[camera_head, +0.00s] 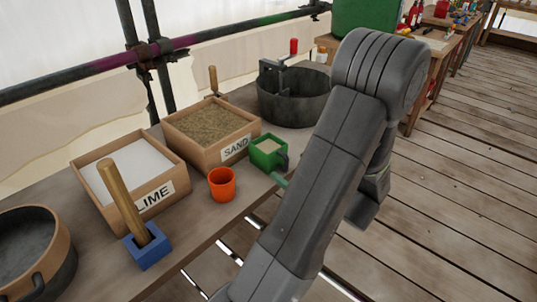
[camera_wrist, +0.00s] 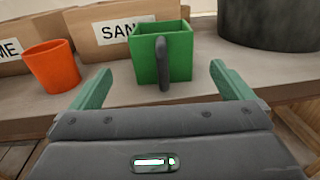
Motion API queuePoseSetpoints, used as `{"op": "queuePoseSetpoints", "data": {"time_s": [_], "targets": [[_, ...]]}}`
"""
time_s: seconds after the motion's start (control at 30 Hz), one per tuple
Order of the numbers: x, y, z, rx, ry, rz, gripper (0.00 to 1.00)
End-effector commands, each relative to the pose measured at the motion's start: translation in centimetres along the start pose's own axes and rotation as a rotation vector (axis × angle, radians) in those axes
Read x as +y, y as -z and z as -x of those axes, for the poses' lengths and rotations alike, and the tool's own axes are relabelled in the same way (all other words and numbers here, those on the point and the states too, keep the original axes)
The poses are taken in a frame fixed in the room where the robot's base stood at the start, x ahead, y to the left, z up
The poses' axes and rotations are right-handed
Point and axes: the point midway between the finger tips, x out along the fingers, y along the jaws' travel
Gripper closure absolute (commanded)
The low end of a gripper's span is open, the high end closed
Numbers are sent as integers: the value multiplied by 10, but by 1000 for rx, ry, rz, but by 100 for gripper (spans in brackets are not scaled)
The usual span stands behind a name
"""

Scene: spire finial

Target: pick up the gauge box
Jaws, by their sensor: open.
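The gauge box appears to be the small green open-topped box (camera_head: 268,152) with a dark handle on its side. It stands upright on the bench in front of the sand box, with sandy material inside. In the wrist view the green box (camera_wrist: 178,58) is ahead of my gripper (camera_wrist: 160,72), its grey handle facing me between the two green fingers. My gripper is open and empty, and the fingers look apart from the box. In the head view my arm hides most of the gripper; one green finger (camera_head: 278,180) shows near the bench edge.
An orange cup (camera_head: 222,186) stands left of the green box. Wooden boxes of sand (camera_head: 198,155) and lime (camera_head: 171,205) are behind and left. A dark round tub (camera_head: 300,112) stands behind right. A blue block (camera_head: 147,250) holds a wooden handle. Plank floor lies right.

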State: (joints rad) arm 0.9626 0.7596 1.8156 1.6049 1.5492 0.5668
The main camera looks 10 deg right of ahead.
Motion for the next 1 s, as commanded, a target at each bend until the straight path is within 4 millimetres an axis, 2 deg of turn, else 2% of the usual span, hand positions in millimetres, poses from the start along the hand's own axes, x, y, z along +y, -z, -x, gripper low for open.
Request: {"op": "queuePoseSetpoints", "data": {"time_s": [0.1,0.37,0.7,1.0], "targets": [[0,1,-18,1,-3,1,0],[-1,1,-34,1,0,1,0],[-3,2,-76,0,-1,1,0],[-4,2,-81,0,2,1,0]]}}
